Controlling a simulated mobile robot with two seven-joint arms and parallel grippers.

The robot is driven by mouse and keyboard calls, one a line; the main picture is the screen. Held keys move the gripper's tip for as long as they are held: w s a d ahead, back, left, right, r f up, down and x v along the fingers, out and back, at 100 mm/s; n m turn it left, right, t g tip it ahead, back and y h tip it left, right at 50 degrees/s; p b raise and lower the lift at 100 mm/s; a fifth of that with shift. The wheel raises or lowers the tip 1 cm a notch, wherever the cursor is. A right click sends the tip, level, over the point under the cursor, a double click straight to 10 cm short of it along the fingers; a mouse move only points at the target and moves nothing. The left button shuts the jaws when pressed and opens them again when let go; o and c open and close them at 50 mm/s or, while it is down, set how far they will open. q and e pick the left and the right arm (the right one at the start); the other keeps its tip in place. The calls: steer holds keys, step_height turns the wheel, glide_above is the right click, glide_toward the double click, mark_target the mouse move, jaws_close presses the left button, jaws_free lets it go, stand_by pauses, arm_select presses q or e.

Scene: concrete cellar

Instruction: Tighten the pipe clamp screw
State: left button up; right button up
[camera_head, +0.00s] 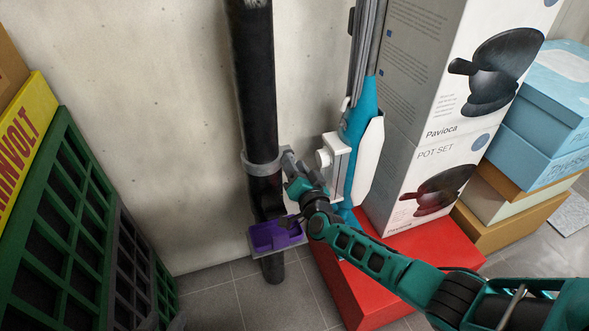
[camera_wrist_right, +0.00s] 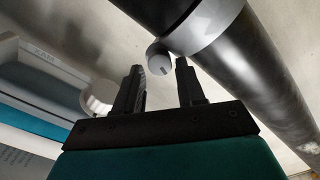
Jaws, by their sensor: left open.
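A grey pipe clamp (camera_head: 262,164) wraps around a black vertical pipe (camera_head: 257,85). In the right wrist view the clamp (camera_wrist_right: 208,22) is a grey band with a round, slotted screw head (camera_wrist_right: 160,63) at its side. My right gripper (camera_head: 292,172) is at the clamp's right side in the head view. In the right wrist view its two dark fingers (camera_wrist_right: 160,74) are apart, with the screw head in line with the gap, near the tips. Contact cannot be told, and nothing is held between the fingers. My left gripper is not in view.
A purple tray (camera_head: 264,238) sits on a plate at the pipe below the clamp. A white unit with a round knob (camera_head: 324,158) and a teal cleaner (camera_head: 360,128) stand close right. Green crates (camera_head: 62,190) fill the left.

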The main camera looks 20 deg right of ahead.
steer(key=shift+w, duration=0.3)
steer(key=shift+c, duration=0.3)
jaws_close()
